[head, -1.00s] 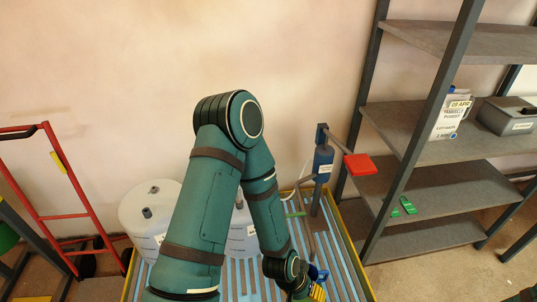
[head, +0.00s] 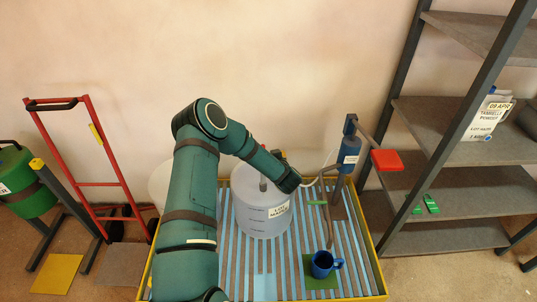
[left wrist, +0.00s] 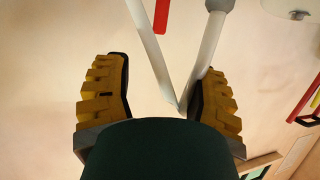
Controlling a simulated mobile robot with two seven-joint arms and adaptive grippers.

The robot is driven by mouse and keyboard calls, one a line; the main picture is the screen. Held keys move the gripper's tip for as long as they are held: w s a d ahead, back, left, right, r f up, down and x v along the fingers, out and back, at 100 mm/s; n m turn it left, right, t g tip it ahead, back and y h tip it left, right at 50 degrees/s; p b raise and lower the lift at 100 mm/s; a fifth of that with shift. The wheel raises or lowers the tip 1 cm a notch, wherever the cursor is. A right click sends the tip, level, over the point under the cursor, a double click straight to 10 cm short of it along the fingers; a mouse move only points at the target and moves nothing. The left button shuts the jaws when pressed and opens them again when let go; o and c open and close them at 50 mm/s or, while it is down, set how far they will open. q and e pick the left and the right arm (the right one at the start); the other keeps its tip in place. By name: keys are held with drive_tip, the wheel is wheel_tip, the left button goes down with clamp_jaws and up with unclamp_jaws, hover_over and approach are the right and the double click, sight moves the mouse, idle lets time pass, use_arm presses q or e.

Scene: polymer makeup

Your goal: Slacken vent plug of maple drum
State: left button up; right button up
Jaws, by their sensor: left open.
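A pale drum (head: 263,215) with a small white label stands on the slatted platform (head: 372,268); its top is partly covered by my left arm. A second pale drum (head: 160,180) is mostly hidden behind that arm. I cannot read which is the maple one. In the left wrist view a white drum top (left wrist: 275,6) with a small grey plug (left wrist: 297,14) shows at the upper right corner, away from the fingers. My left gripper (left wrist: 166,67) is open with nothing held. In the head view it is mostly hidden behind my forearm. My right gripper is not seen.
A blue mug (head: 323,264) sits on a green mat (head: 318,283). Shelves (head: 455,195) are at right, a red hand truck (head: 95,160) at left. Pale tubes (left wrist: 207,50) cross the wrist view.

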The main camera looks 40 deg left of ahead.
use_arm(q)
drive_tip(key=b+x, duration=0.3)
drive_tip(key=x, duration=1)
drive_tip(key=shift+w+f, duration=0.2)
clamp_jaws()
